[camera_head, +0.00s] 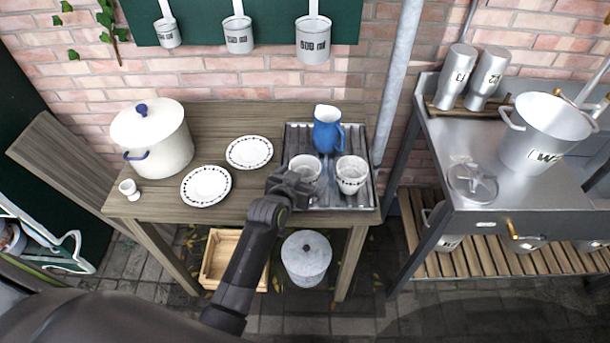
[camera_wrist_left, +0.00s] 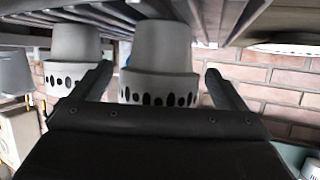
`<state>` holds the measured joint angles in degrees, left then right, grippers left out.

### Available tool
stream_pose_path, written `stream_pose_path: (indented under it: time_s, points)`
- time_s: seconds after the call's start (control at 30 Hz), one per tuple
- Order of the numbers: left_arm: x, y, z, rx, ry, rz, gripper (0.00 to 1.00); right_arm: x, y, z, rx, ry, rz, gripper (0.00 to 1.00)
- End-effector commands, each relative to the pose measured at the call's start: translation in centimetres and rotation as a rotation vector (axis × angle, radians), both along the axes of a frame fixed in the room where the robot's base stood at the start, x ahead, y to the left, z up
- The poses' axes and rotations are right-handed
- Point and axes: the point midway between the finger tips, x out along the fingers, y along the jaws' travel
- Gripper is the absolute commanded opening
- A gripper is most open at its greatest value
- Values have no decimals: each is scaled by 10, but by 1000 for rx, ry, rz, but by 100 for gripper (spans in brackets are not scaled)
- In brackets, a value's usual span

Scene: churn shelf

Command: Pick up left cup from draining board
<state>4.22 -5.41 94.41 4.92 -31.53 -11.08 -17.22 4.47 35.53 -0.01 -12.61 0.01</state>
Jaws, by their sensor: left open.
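The left cup (camera_head: 305,166) is white with a dark pattern near its rim and stands upright on the ribbed metal draining board (camera_head: 328,202). My left gripper (camera_head: 290,186) is open at the near left side of this cup and partly covers it. In the left wrist view, which is upside down, the left cup (camera_wrist_left: 160,50) shows between and beyond the two open fingers. I cannot tell whether they touch it. The similar right cup (camera_head: 352,175) stands close by on the board; it also shows in the left wrist view (camera_wrist_left: 75,45). My right gripper is not in view.
A blue jug (camera_head: 327,130) stands behind the cups. Two plates (camera_head: 207,186) and a white pot (camera_head: 150,140) are on the wooden table (camera_head: 200,112), with an egg cup (camera_head: 129,189) at its left. A metal counter (camera_head: 450,160) stands to the right.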

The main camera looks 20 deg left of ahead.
Motion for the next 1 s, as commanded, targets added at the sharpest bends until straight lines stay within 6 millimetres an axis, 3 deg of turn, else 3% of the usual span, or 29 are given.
stream_pose_path:
  time_s: [0.2, 0.47, 0.83, 1.0]
  points:
    - [14, -1, -6, 0, -1, 1, 94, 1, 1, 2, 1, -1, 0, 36]
    - [15, -2, -6, 0, -1, 1, 94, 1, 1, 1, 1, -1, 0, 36]
    - [15, -1, -6, 0, 0, 1, 46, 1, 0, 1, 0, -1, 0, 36]
    - [15, -1, -6, 0, -2, 1, 44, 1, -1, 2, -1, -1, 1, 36]
